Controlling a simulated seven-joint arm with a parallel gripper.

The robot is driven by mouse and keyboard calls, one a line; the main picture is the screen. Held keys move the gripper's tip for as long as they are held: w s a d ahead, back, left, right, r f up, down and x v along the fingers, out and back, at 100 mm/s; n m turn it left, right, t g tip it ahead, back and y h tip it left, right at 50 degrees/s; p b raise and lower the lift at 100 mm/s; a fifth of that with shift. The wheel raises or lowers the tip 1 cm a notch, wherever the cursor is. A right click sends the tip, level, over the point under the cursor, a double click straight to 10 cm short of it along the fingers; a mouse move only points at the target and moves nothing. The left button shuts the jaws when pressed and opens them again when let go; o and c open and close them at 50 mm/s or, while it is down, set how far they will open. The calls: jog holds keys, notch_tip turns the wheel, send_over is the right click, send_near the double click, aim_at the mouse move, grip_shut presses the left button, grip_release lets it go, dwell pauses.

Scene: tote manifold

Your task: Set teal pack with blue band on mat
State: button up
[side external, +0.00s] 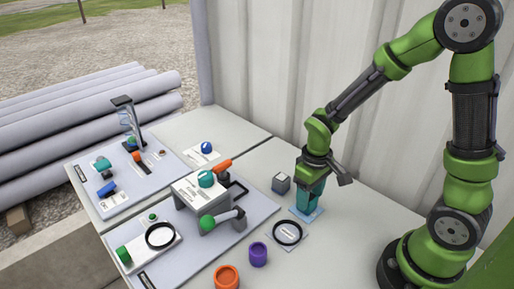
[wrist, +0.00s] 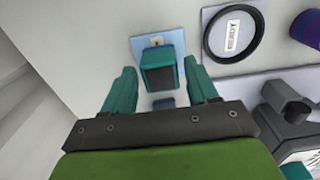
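The teal pack (wrist: 160,72) has a dark face, and bluish edging shows along it. In the wrist view it is over the light blue mat (wrist: 143,42) and seems to stand on it. My gripper (wrist: 163,82) is open, with one teal finger on each side of the pack and a visible gap on both sides. In the side view my gripper (side external: 310,195) is low over the mat (side external: 299,214), and its fingers mostly hide the pack. A small dark blue patch shows just below the pack in the wrist view; I cannot tell if it is the band.
A black ring (side external: 287,233) on a pad lies close by, with a purple cup (side external: 258,254) and orange cup (side external: 227,277) nearer the front. A small grey cube (side external: 281,183) is left of my gripper. The manifold panel (side external: 247,204) with valves stands further left.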

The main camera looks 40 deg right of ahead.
jog(key=shift+o, duration=0.5)
jog(key=s+a+r+m+t+y, duration=0.1)
jog(key=s+r+m+t, duration=0.1)
jog(key=r, duration=0.8)
jog(key=s+a+r+m+t+y, duration=0.1)
jog(key=s+r+t, duration=0.3)
jog(key=r, duration=0.6)
jog(key=shift+a+r+m+t, duration=0.4)
jog(key=shift+m+t, duration=0.1)
jog(key=shift+t, duration=0.1)
